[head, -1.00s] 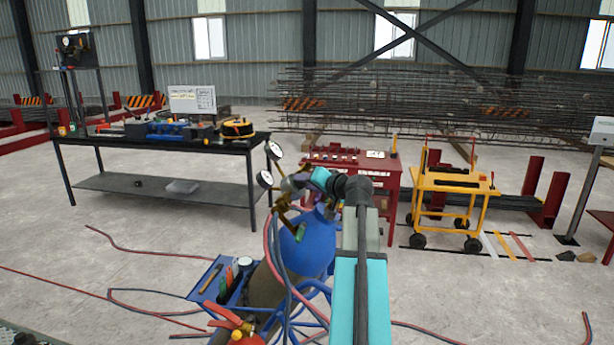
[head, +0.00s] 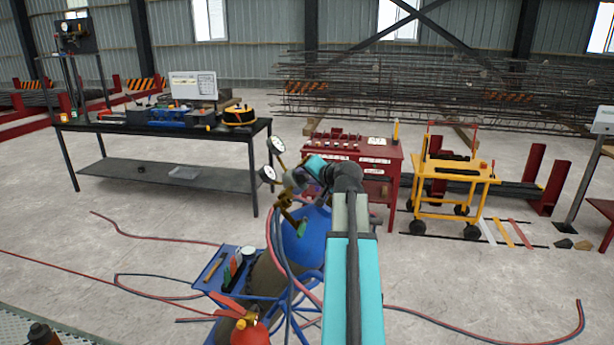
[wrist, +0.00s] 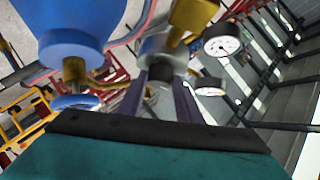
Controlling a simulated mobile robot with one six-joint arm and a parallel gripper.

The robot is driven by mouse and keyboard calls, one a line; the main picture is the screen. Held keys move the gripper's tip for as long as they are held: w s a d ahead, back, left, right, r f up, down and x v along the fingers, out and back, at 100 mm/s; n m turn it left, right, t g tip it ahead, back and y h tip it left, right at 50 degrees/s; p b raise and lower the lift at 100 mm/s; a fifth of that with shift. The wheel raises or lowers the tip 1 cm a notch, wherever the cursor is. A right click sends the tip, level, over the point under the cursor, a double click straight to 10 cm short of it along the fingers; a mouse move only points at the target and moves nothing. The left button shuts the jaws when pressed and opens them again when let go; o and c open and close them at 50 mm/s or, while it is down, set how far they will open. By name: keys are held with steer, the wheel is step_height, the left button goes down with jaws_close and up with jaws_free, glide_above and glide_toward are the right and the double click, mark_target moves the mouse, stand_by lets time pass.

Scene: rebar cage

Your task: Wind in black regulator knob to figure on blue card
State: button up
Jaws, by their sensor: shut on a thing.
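The black regulator knob (wrist: 160,74) is mostly hidden between the purple fingers of my gripper (wrist: 158,92) in the wrist view, and they are shut on it. In the head view my gripper (head: 306,187) is at the regulator, where my wrist covers the knob. The brass regulator body (wrist: 192,14) shows behind the knob. Two round white gauges, an upper one (head: 276,145) and a lower one (head: 268,174), sit left of my gripper; their readings are too small to tell. The regulator is on top of a blue cylinder (head: 304,242). I cannot make out a blue card.
A blue cylinder cart with a side tray (head: 222,272) and a red fire extinguisher (head: 250,334) stand close by. Hoses (head: 450,322) lie on the floor. A dark workbench (head: 165,137), a red cabinet (head: 378,157) and a yellow trolley (head: 452,176) stand behind.

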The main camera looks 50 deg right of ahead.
steer(key=o, duration=0.8)
steer(key=shift+c, duration=0.2)
steer(key=shift+s, duration=0.15)
steer(key=b+v, duration=0.3)
steer(key=v, duration=1)
steer(key=shift+s+b, duration=0.25)
steer(key=shift+b, duration=0.1)
